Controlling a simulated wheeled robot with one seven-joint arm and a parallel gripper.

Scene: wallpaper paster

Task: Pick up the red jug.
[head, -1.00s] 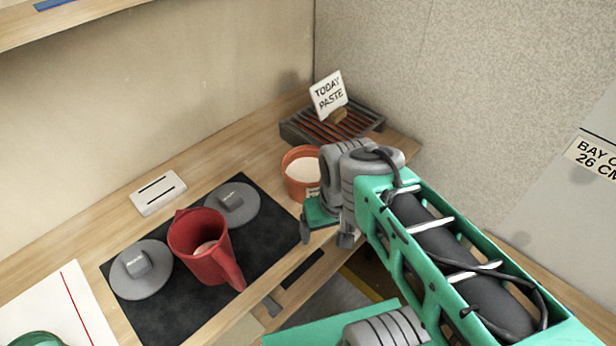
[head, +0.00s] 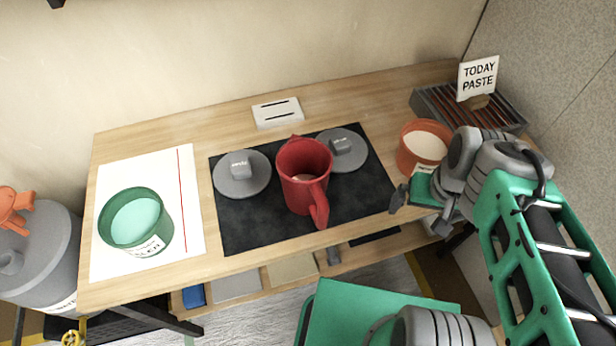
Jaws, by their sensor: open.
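The red jug (head: 300,190) stands upright on a dark mat (head: 265,232) on the wooden table, with its handle toward the front edge. Something pale shows inside it. My gripper (head: 419,212) is open at the right, beyond the mat's right edge and in front of an orange pot. It is apart from the jug, and nothing shows between its fingers.
Grey lids (head: 241,186) and (head: 343,162) flank the jug on the mat. An orange pot (head: 424,148) with pale contents stands behind my gripper. A green pot (head: 137,222) sits on white paper at left. A slotted white plate (head: 277,112) lies behind the mat.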

